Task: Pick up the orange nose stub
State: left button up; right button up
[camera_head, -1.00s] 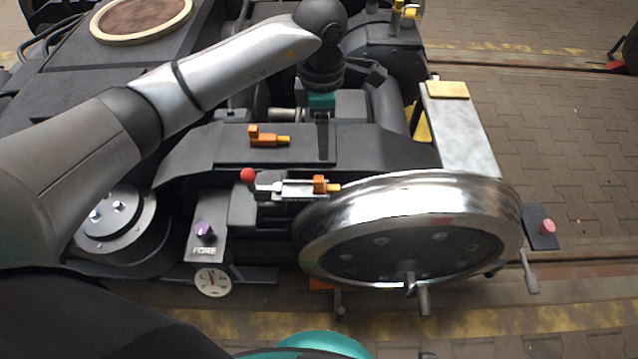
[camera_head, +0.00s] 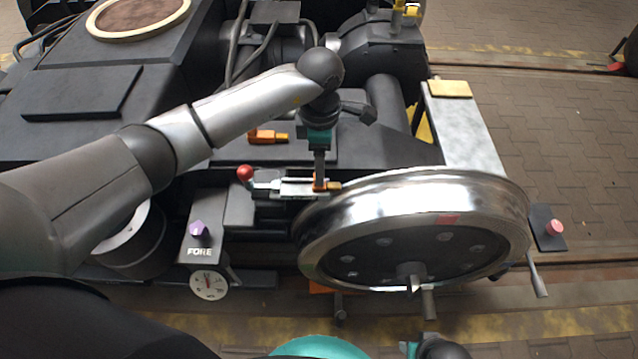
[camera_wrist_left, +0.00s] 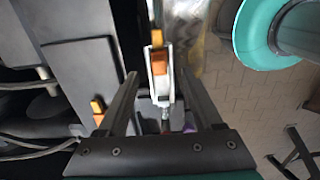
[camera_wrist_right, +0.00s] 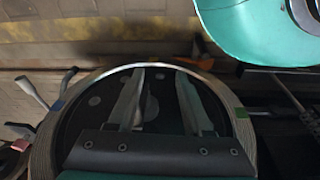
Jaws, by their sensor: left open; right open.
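One orange stub with a yellow tip (camera_head: 268,136) lies on the dark deck plate. It shows at the left finger's outer side in the left wrist view (camera_wrist_left: 97,108). A second orange piece (camera_wrist_left: 161,56) sits in a silver slide holder (camera_wrist_left: 157,88). In the head view, my left gripper (camera_head: 319,184) points down at this second piece and partly hides it. My left gripper is open, its fingers either side of the holder's line; contact cannot be told. My right gripper (camera_wrist_right: 160,90) is open and empty in front of the wheel (camera_wrist_right: 238,112).
The shiny wheel (camera_head: 415,205) stands right of the holder. A red knob (camera_head: 245,173) is at the holder's left end. A purple knob (camera_head: 199,229) and a round gauge (camera_head: 209,284) are at lower left. A grey panel (camera_head: 463,130) stands at right.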

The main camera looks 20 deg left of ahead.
pick_arm(q)
jog(key=shift+f+b, duration=0.55)
jog(key=shift+f, duration=0.45)
jog(key=shift+a+f+b, duration=0.1)
jog(key=shift+f+b, duration=0.35)
jog(key=shift+f, duration=1.2)
pick_arm(e)
jog(key=shift+t, duration=0.3)
jog(key=shift+w+a+r, duration=0.15)
jog(key=shift+w+r, duration=0.25)
jog(key=shift+r, duration=0.4)
jog(key=shift+w+a+r, duration=0.15)
jog(key=shift+w+r, duration=0.3)
jog(key=shift+r, duration=0.35)
jog(key=shift+w+a+r, duration=0.15)
jog(key=shift+w+r, duration=0.25)
jog(key=shift+r, duration=0.4)
pick_arm(q)
grip_shut()
